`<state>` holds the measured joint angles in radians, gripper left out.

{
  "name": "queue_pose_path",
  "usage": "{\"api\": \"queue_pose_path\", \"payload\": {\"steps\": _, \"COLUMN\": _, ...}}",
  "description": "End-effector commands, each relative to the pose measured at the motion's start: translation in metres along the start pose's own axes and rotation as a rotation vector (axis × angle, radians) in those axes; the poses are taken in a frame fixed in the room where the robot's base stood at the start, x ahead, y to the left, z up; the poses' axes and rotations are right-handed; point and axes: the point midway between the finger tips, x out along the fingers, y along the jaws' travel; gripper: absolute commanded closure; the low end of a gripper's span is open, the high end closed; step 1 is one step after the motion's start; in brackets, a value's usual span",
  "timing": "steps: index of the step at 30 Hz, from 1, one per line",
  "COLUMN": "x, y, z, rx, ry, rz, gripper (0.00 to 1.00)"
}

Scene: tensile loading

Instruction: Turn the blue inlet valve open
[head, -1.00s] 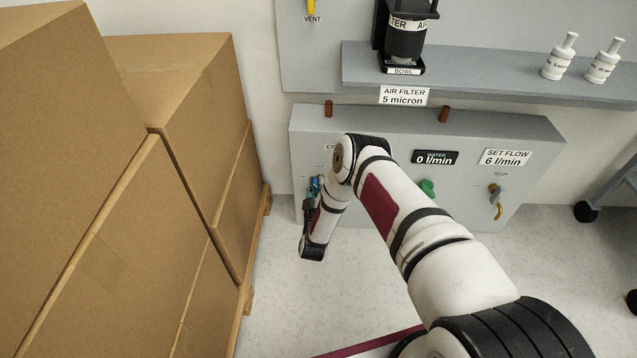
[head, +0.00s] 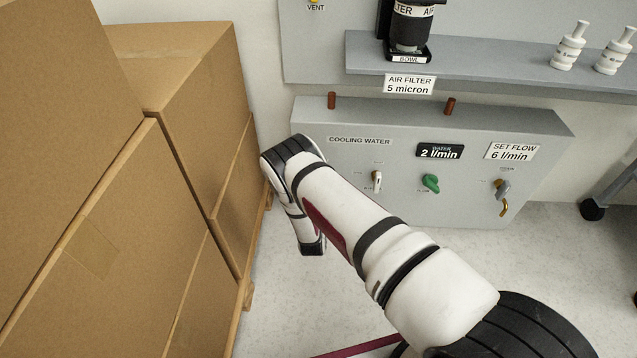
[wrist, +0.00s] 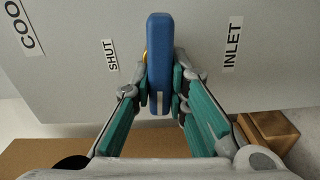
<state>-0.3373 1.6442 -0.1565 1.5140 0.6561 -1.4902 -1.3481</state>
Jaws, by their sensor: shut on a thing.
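The blue inlet valve handle (wrist: 159,65) stands upright in the wrist view, between a SHUT label (wrist: 110,55) on its left and an INLET label (wrist: 232,46) on its right. My gripper (wrist: 160,98) is shut on its lower part, one finger pad on each side. In the head view my arm hides the blue handle and the gripper. The water display (head: 439,151) on the grey cooling water panel (head: 350,112) reads 2 l/min.
The set flow sign (head: 512,151) reads 6 l/min. A green knob (head: 430,184), a small white-grey lever (head: 376,182) and a grey lever with a yellow outlet (head: 503,192) are on the panel. Stacked cardboard boxes (head: 190,130) stand close on the left of my arm.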

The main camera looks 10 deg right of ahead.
Motion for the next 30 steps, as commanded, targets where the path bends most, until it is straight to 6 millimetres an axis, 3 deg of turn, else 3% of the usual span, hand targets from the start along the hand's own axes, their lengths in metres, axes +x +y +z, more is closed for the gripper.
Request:
{"api": "queue_pose_path", "payload": {"steps": 23, "x": -0.0009, "y": -0.0019, "z": 0.0019, "rx": -0.107, "ry": -0.003, "rz": -0.002, "gripper": 1.0}}
{"api": "queue_pose_path", "payload": {"steps": 24, "x": -0.0009, "y": -0.0019, "z": 0.0019, "rx": -0.107, "ry": -0.003, "rz": -0.002, "gripper": 0.81}}
{"api": "queue_pose_path", "payload": {"steps": 26, "x": -0.0009, "y": -0.0019, "z": 0.0018, "rx": -0.107, "ry": -0.003, "rz": -0.002, "gripper": 0.67}}
{"api": "queue_pose_path", "payload": {"steps": 30, "x": -0.0006, "y": -0.0018, "z": 0.0012, "rx": -0.105, "ry": -0.002, "rz": -0.002, "gripper": 0.65}}
